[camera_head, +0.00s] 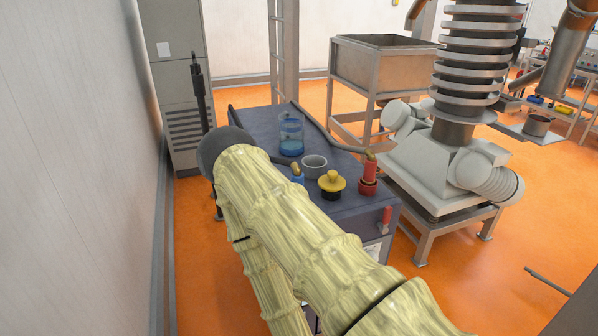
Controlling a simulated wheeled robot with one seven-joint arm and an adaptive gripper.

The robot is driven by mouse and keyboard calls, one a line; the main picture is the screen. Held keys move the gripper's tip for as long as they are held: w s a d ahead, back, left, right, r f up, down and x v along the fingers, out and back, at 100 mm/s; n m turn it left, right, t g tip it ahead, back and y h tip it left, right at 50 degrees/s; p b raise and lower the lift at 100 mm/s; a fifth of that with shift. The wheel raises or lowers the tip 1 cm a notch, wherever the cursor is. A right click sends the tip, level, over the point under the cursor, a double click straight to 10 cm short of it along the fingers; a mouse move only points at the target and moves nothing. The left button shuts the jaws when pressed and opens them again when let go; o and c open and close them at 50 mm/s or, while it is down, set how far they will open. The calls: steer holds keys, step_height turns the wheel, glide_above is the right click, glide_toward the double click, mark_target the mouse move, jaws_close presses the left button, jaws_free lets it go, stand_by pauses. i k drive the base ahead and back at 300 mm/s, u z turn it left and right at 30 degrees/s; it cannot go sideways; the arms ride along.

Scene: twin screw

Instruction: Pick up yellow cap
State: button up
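A yellow cap (332,181) with a raised knob sits on a short black fitting on top of the dark blue-grey cabinet (349,204). My arm, in a pale yellow ribbed cover, runs from the bottom right up to the left, in front of the cabinet. Its dark rounded end is left of the cap, over the cabinet's left side. My gripper's fingers do not show; they are hidden behind the arm or out of sight. The cap is clear of my arm in the picture.
Close to the cap are a grey ring-shaped cup (315,166), a red fitting with a brass top (368,178) and a blue fitting (298,177), partly hidden by my arm. A clear blue-tinted container (291,136) stands behind. Large grey machinery (455,160) stands right; a wall rises left.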

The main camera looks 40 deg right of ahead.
mark_target(331, 184)
steer(key=z, duration=0.35)
steer(key=i, duration=0.85)
steer(key=z, duration=0.7)
